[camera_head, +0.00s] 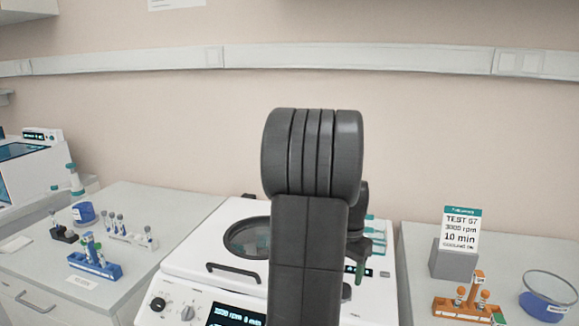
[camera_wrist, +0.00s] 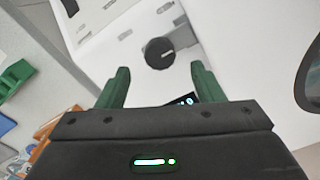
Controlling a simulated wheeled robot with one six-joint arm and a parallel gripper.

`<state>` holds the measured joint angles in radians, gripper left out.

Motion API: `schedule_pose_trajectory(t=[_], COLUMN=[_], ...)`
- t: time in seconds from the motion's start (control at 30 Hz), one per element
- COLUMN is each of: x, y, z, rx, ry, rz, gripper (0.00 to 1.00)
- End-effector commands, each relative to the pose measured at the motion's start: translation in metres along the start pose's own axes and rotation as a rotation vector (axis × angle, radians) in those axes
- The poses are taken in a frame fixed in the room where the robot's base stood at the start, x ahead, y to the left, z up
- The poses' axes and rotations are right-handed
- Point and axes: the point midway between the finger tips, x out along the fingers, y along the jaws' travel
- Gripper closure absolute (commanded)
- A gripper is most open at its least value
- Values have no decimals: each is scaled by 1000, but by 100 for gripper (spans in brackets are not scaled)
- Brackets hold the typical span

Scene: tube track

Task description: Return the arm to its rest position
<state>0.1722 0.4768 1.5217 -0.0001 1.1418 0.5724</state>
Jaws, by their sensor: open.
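My gripper (camera_wrist: 159,88) shows in the wrist view with its two green fingers apart and nothing between them. Beyond the fingers are a white machine front, a dark round knob (camera_wrist: 159,53) and part of a dark display. In the head view my raised dark arm stands upright in the middle and covers part of the white centrifuge (camera_head: 190,262). The gripper is mostly hidden behind the arm there; a little green shows at the arm's right side. The centrifuge lid, with its round window (camera_head: 245,238) and dark handle (camera_head: 233,272), appears shut.
On the left bench are a blue rack (camera_head: 95,267) with tubes, a pale rack (camera_head: 130,238) and a blue container (camera_head: 84,213). On the right bench are an orange rack (camera_head: 465,308), a blue-bottomed bowl (camera_head: 548,297) and a sign (camera_head: 461,229).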

Motion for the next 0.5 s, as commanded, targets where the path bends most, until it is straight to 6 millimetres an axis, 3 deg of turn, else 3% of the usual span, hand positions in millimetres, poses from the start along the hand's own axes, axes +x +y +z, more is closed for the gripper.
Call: schedule_pose_trajectory(t=[0.4, 0.5], x=[-86, -62], y=[0, 1], z=[0, 1], rx=[0, 0], ry=[4, -7], rz=[-3, 4], gripper=[39, 39])
